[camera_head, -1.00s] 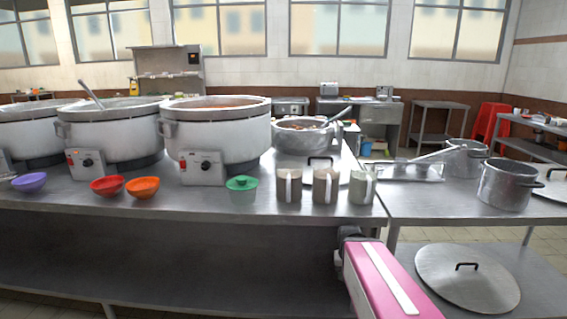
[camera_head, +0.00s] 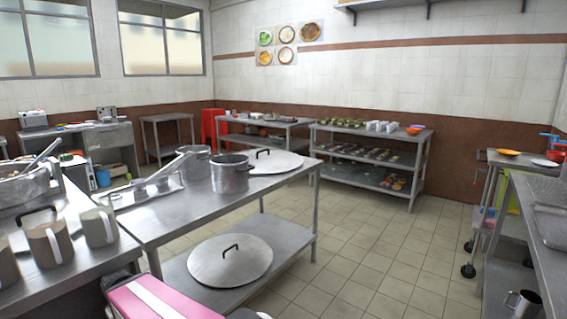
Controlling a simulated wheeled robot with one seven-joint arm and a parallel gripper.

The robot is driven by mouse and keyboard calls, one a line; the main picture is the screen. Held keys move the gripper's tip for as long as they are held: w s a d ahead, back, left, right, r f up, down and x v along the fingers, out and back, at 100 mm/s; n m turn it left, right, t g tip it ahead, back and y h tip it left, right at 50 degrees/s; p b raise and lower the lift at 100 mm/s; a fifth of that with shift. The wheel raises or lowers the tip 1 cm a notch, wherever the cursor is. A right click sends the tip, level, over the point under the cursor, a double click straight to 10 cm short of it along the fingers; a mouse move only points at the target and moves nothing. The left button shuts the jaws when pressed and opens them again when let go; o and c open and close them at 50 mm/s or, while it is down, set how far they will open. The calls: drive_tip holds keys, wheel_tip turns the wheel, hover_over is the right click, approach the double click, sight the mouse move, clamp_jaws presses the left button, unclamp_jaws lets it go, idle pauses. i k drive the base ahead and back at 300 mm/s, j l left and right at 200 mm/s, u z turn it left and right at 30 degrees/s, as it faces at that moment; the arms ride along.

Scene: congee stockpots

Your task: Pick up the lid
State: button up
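Three lids show in the head view. One round metal lid (camera_head: 231,262) with a black handle lies on the lower shelf of the metal table. Another metal lid (camera_head: 279,163) with a black handle lies on the tabletop beside the pots. A third lid (camera_head: 40,225) with a dark handle is at the left, partly hidden behind the mugs. I cannot tell which lid is meant. A pink part of my arm shows at the bottom, left of centre. My gripper is not in the picture.
The metal table (camera_head: 170,222) holds two pots, the nearer a grey pot (camera_head: 231,176). Mugs (camera_head: 98,227) stand on the left counter. A shelf rack (camera_head: 400,190) stands at the back, a counter (camera_head: 545,240) at the right. The tiled floor (camera_head: 390,255) between them is clear.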

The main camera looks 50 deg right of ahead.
sight(267, 161)
drive_tip(key=z, duration=1.7)
drive_tip(key=i+l+u, duration=0.1)
drive_tip(key=i+l, duration=0.25)
drive_tip(key=i+l+u, duration=0.15)
drive_tip(key=i+l, duration=0.15)
drive_tip(key=l, duration=0.15)
drive_tip(key=i+l+u, duration=0.1)
drive_tip(key=i+l, duration=0.25)
drive_tip(key=l, duration=0.15)
